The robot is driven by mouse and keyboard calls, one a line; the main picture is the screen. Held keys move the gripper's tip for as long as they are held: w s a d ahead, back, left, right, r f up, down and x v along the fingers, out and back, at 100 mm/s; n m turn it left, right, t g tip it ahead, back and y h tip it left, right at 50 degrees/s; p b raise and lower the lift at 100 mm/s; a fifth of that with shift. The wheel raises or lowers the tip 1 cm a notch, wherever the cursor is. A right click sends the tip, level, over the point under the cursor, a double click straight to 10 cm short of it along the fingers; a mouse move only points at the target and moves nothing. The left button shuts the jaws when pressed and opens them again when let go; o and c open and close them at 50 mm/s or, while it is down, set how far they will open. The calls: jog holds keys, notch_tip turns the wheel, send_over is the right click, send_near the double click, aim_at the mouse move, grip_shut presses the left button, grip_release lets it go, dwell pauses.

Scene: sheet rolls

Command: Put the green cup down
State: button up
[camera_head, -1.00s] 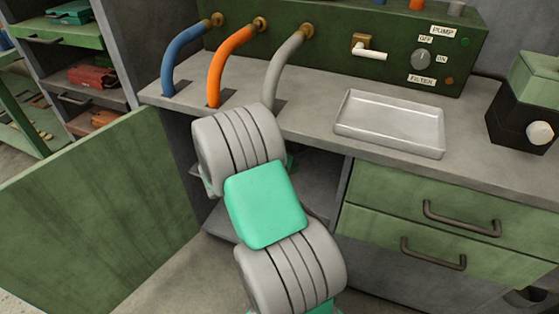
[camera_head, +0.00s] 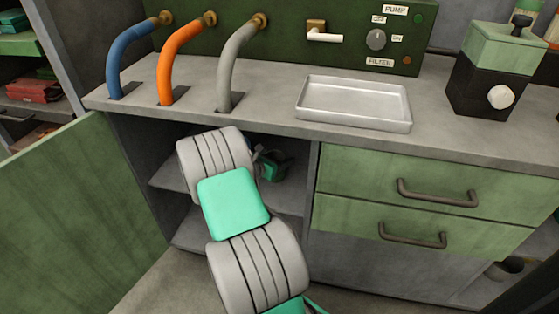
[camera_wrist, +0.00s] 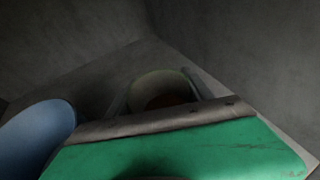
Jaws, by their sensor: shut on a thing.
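The green cup (camera_wrist: 160,82) is in the wrist view, its pale green rim and dark brownish inside showing past the edge of my gripper (camera_wrist: 157,93). My gripper is shut on it, with a finger on each side. The lower part of the cup is hidden, so I cannot tell whether it touches the surface under it. In the head view, my arm reaches into the open cabinet (camera_head: 165,176) under the counter. My wrist shows there beside a shelf, and the cup is hidden.
A blue cup (camera_wrist: 38,132) stands close by at the left in the wrist view. Grey walls close in the compartment behind. In the head view, the green cabinet door (camera_head: 75,215) stands open at left, drawers (camera_head: 350,185) are at right, and a metal tray (camera_head: 355,102) lies on the counter.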

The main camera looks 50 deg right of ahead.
jog(key=o, duration=1.6)
jog(key=shift+f, duration=0.1)
jog(key=shift+o, duration=0.2)
